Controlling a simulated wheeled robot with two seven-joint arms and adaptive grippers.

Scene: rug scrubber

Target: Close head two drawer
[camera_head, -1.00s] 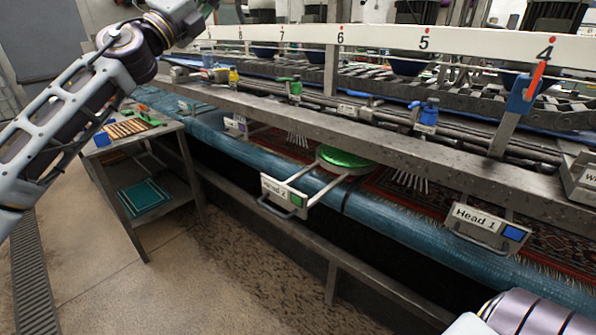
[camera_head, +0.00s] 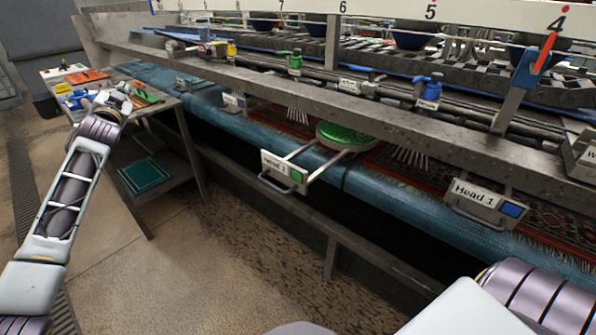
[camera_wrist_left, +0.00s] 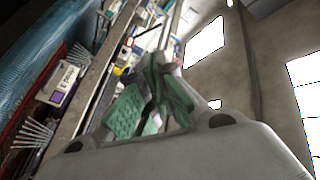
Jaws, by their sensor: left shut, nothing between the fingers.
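The Head 2 drawer (camera_head: 284,172) stands pulled out from the blue-covered machine edge in the head view. It has a white label, a green square, a front handle and two side rails. A green round pad (camera_head: 345,134) sits at the back of its rails. My left gripper (camera_head: 122,95) is over the side table, well left of the drawer and apart from it. In the left wrist view its green-padded fingers (camera_wrist_left: 150,95) are shut and empty. My right arm shows at the lower right, but its gripper is out of view.
The Head 1 drawer (camera_head: 485,203) is to the right, with a blue square. A drawer with a purple square (camera_head: 234,101) is further left. A metal beam (camera_head: 300,88) runs above the drawers. The side table (camera_head: 178,103) holds tools. Floor before the drawer is clear.

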